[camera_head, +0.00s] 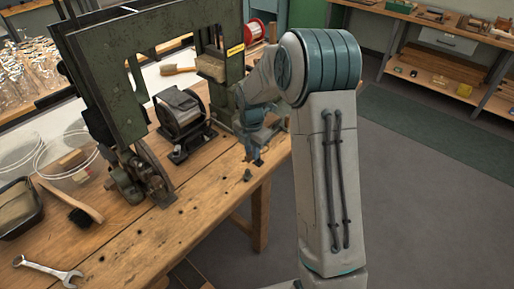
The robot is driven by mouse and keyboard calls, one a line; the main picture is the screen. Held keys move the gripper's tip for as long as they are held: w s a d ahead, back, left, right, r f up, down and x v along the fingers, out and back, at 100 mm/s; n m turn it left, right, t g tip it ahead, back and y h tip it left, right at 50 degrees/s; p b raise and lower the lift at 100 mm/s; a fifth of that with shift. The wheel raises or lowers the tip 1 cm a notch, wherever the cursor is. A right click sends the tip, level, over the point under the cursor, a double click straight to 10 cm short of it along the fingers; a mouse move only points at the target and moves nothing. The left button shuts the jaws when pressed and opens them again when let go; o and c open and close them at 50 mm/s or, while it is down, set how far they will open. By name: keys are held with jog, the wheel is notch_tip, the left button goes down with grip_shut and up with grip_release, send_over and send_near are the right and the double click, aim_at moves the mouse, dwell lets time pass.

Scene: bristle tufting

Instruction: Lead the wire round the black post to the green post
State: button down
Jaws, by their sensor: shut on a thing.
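My gripper (257,160) is at the right edge of the wooden bench, low over its top, beside the green machine. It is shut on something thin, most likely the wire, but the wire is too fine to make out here. A small dark peg-like piece (247,175) stands on the bench just below and left of my gripper. It may be the black post, but I cannot be sure. I cannot pick out the green post; my arm and the machine hide part of that area.
The green machine frame (105,75) and a dark motor-like unit (183,118) stand left of my gripper. A red-rimmed spool (256,31) is behind. A brush (75,205) and a wrench (48,270) lie on the bench (170,240), whose front right is mostly clear.

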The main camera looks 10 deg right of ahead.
jog(key=shift+s+a+r+p, duration=0.3)
jog(key=shift+s+a+r, duration=0.3)
jog(key=shift+a, duration=0.2)
jog(key=shift+s+a+r+p, duration=0.25)
jog(key=shift+s+a+r, duration=0.3)
jog(key=shift+a, duration=0.2)
